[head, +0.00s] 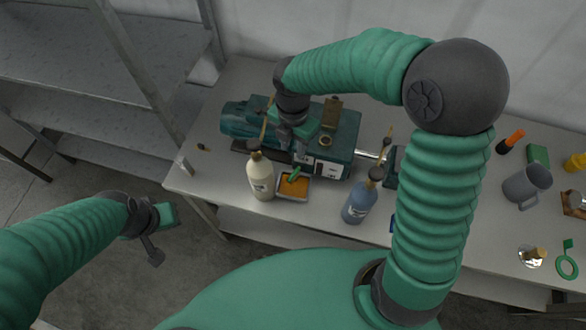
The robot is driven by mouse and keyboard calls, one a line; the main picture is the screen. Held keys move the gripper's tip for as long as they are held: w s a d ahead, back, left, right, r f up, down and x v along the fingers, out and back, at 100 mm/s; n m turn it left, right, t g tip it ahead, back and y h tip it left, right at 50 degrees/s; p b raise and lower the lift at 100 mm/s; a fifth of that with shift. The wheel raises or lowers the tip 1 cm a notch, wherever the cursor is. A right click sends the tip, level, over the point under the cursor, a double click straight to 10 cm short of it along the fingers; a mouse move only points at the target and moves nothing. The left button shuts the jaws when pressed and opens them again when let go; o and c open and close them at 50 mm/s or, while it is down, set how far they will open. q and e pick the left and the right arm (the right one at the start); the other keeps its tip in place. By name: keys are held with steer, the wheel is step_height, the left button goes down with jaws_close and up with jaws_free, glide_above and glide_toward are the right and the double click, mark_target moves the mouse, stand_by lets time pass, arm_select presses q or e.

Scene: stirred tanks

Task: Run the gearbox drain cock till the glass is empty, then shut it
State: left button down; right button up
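The green gearbox and motor unit (343,135) sits on the steel bench. A tray of orange-brown liquid (293,187) stands at its front, with a small green lever (296,172) just above the tray's back edge. I take this lever for the drain cock handle. My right gripper (297,143) reaches down over the front of the gearbox, just above the lever. Its fingertips are partly lost against the machine, so I cannot tell whether they touch anything. The sight glass and its level are too small to make out. My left gripper (155,235) hangs left of the bench, away from everything.
A cream bottle (261,177) stands left of the tray and a blue bottle (359,200) right of it. A grey jug (527,187), a green block (538,155) and an orange-handled tool (512,141) are at the right. Shelving (110,60) stands at the left.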

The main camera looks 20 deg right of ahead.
mark_target(293, 174)
step_height(293, 174, down, 15)
steer(key=shift+r, duration=0.2)
jaws_close()
